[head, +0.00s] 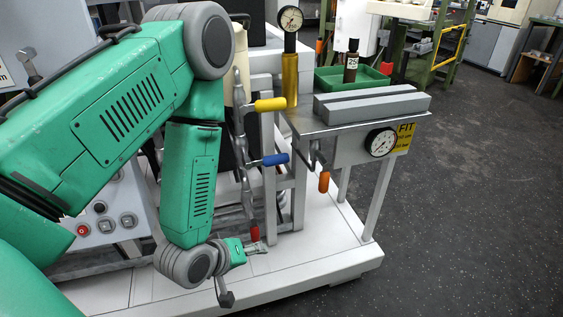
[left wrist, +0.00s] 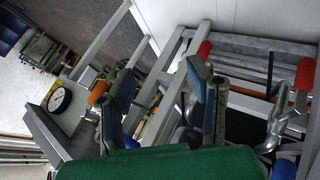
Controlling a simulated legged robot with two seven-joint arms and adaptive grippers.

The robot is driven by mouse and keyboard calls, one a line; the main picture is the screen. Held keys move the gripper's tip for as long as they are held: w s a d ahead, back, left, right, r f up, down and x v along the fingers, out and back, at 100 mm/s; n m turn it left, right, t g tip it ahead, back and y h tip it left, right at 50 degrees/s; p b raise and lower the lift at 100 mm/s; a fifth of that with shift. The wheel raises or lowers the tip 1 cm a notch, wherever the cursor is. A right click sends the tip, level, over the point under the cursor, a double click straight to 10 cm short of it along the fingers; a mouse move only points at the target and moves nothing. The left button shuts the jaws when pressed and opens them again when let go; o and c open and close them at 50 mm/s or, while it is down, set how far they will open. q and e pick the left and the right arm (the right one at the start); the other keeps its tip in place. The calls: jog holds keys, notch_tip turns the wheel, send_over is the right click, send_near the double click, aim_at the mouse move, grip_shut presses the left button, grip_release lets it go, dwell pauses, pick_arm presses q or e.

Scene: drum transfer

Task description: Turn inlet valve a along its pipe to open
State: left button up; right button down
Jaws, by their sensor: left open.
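Several coloured valve handles show in the head view: yellow (head: 270,104), blue (head: 275,159), red (head: 255,233) and orange (head: 324,181). I cannot tell from any label which is inlet valve a. My left gripper (head: 258,248) is low by the red handle, just above the white base. In the left wrist view its fingers (left wrist: 160,85) stand apart with nothing held between them. There, one red handle (left wrist: 204,50) shows behind the right finger, another red handle (left wrist: 305,73) is farther right, and the orange handle (left wrist: 97,92) is beside the left finger. My right gripper is not in view.
A grey pipe (head: 241,130) and white frame posts (head: 268,170) stand close to my left arm. A metal table (head: 345,122) carries a grey block, and a dial gauge (head: 381,142) is on its front. The dark floor (head: 470,200) at right is clear.

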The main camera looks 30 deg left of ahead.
pick_arm(q)
jog(key=w+a+r+n+t, duration=0.3)
jog(key=w+r+n, duration=0.1)
jog(key=w+r, duration=0.1)
jog(key=n+t+y+b, duration=0.2)
jog(key=n+t, duration=0.3)
jog(key=n, duration=0.2)
send_near(271, 164)
jog(key=w, duration=0.4)
jog(key=w+b, duration=0.1)
jog(key=w, duration=0.3)
jog(key=w+f, duration=0.1)
jog(key=w, duration=0.3)
jog(key=shift+w+a+f+b, duration=0.1)
jog(key=shift+w+a+b, duration=0.05)
jog(key=shift+a+b, duration=0.25)
grip_shut()
